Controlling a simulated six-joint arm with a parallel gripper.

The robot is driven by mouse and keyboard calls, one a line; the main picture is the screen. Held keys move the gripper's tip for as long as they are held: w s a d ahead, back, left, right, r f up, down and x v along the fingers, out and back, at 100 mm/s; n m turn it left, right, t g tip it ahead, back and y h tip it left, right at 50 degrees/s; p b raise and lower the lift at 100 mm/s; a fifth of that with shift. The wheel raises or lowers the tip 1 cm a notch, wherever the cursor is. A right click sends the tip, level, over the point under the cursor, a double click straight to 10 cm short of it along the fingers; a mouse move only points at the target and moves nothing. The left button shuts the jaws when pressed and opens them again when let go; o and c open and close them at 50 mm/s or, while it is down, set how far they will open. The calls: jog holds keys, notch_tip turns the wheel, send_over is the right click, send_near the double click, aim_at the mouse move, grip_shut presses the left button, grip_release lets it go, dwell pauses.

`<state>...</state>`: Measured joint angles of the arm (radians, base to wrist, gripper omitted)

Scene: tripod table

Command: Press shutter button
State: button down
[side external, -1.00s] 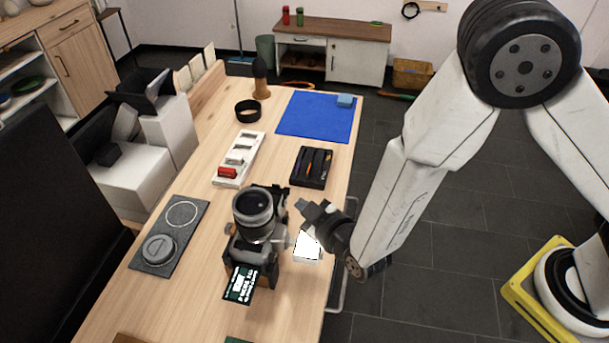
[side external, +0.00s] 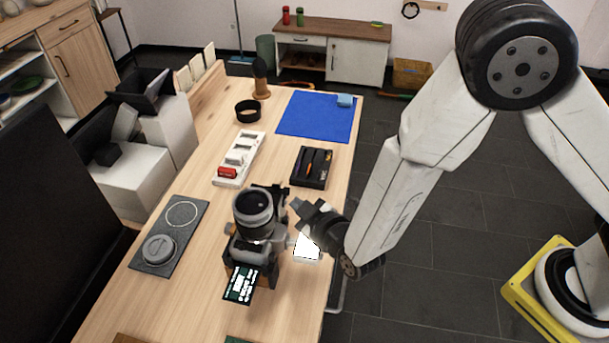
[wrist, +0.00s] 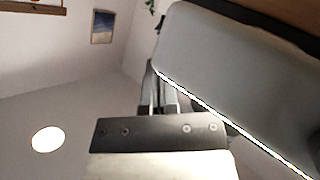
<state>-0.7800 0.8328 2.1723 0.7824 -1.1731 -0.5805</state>
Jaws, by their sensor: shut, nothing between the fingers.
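A grey and black camera (side external: 255,228) stands on the wooden table in the side external view, its lens facing up and toward the viewer. A small card with white print (side external: 241,284) sits at its front. My gripper (side external: 298,205) is just right of the camera's upper part, shut and empty, its tip pointing left toward it. I cannot tell whether it touches the camera. The shutter button cannot be made out. In the wrist view my gripper (wrist: 158,100) shows at the centre, with a large blurred grey body (wrist: 235,75) close on the right.
On the table (side external: 190,295) are a grey tray (side external: 186,252) with a lens cap, a white tray (side external: 240,158) holding a red item, a black case (side external: 313,167) and a blue cloth (side external: 318,117). A white block (side external: 307,247) lies beside the camera.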

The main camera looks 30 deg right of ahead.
jog(key=shift+w+a, duration=0.15)
dwell(0.4)
dwell(0.4)
jog(key=shift+s+d, duration=0.45)
jog(key=shift+d, duration=0.05)
jog(key=shift+s, duration=0.1)
jog(key=shift+s+d, duration=1.7)
jog(key=shift+d, duration=0.05)
